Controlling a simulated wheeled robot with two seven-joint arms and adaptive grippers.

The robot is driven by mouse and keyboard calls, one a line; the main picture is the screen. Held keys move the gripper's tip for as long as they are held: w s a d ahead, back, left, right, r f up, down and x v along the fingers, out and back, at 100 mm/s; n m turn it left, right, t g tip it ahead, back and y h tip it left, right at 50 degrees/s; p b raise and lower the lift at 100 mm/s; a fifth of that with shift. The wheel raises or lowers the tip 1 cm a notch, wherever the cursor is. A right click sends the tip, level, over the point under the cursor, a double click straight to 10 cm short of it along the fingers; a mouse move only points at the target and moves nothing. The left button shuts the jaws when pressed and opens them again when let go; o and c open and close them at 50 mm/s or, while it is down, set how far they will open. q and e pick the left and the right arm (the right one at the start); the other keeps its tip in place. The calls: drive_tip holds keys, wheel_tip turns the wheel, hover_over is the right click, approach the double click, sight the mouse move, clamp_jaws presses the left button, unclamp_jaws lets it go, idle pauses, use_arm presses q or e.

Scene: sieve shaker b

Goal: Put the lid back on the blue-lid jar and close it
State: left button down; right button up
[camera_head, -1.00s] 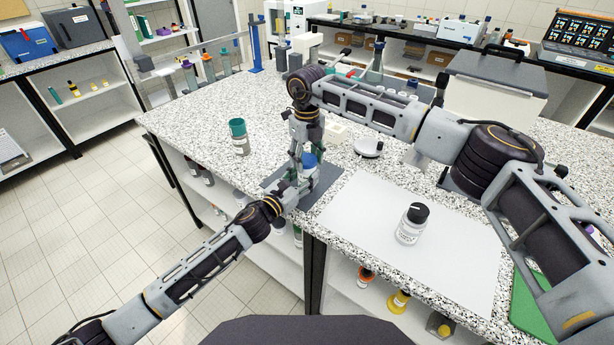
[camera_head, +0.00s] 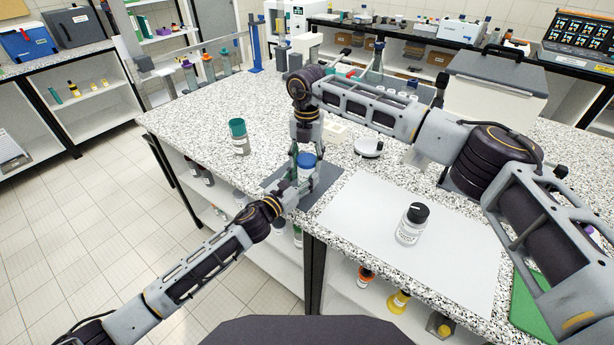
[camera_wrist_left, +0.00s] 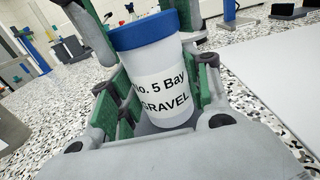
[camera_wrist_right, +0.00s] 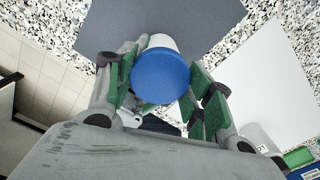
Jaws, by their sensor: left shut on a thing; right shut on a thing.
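The white jar, labelled "No. 5 Bay GRAVEL" (camera_wrist_left: 165,95), stands upright over the dark mat. My left gripper (camera_head: 299,189) is shut around its body from the side. The blue lid (camera_wrist_left: 142,31) sits on the jar's mouth and looks level; I cannot tell how tight it is. It also shows in the right wrist view (camera_wrist_right: 160,77) and in the head view (camera_head: 306,160). My right gripper (camera_wrist_right: 161,88) points down from above, its green-padded fingers on both sides of the lid, shut on it. The jar's lower part is hidden by my left gripper in the head view.
The dark mat (camera_head: 325,187) lies near the bench's front edge. A black-capped jar (camera_head: 411,225) stands on the white sheet (camera_head: 365,215) to the right. A teal-capped jar (camera_head: 239,138) stands to the left. A small round white device (camera_head: 368,147) lies behind.

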drive_tip(key=m, duration=1.3)
drive_tip(key=o, duration=1.2)
drive_tip(key=shift+r, duration=5.95)
use_arm(q)
drive_tip(key=c, duration=0.6)
unclamp_jaws()
